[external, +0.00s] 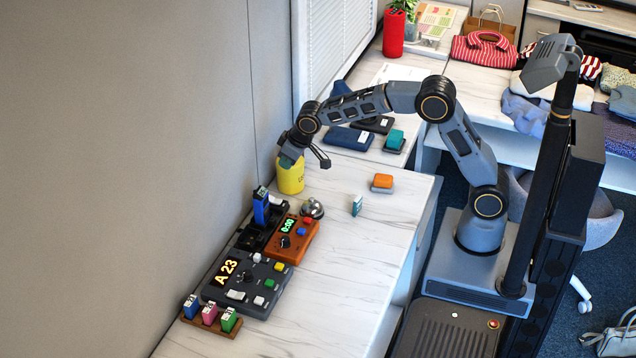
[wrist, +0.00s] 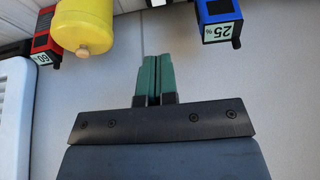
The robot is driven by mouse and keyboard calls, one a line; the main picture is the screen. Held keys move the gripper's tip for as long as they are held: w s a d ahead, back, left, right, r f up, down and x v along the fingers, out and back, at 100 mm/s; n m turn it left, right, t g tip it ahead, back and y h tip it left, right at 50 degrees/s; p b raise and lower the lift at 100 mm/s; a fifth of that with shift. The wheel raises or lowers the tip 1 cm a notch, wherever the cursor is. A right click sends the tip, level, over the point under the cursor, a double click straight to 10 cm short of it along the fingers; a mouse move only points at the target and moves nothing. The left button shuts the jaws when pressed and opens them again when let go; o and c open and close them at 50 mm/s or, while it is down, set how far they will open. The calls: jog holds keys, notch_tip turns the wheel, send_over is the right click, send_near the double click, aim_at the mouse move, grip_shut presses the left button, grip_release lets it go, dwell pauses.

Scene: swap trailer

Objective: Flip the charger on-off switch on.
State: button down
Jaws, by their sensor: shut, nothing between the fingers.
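The charger (external: 252,240) appears to be the black stand at the back of the counter by the wall, with a blue battery (external: 261,208) standing in it. I cannot make out its on-off switch in either view. A blue block with a 25% label (wrist: 219,31) shows at the top right of the wrist view. My gripper (external: 290,161) is over the yellow cup, beyond the charger.
The yellow cup (external: 290,181) stands by the wall. An orange timer box (external: 293,239) and a dark panel reading A 23 (external: 250,285) lie beside the charger. A silver bell (external: 313,208) sits close by. A red block (wrist: 41,42) shows in the wrist view. The counter's right side is mostly clear.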

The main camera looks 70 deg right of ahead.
aim_at(272, 199)
jog(key=p+x, duration=0.1)
jog(key=x, duration=1.2)
jog(key=shift+s+f, duration=0.1)
jog(key=shift+f, duration=0.25)
jog(key=shift+w+f+b, duration=0.25)
jog(key=shift+f+b, duration=0.35)
jog(key=shift+b, duration=0.1)
jog(key=shift+r+p, duration=0.3)
jog(key=shift+r, duration=0.05)
jog(key=shift+f, duration=0.1)
jog(key=shift+s, duration=0.9)
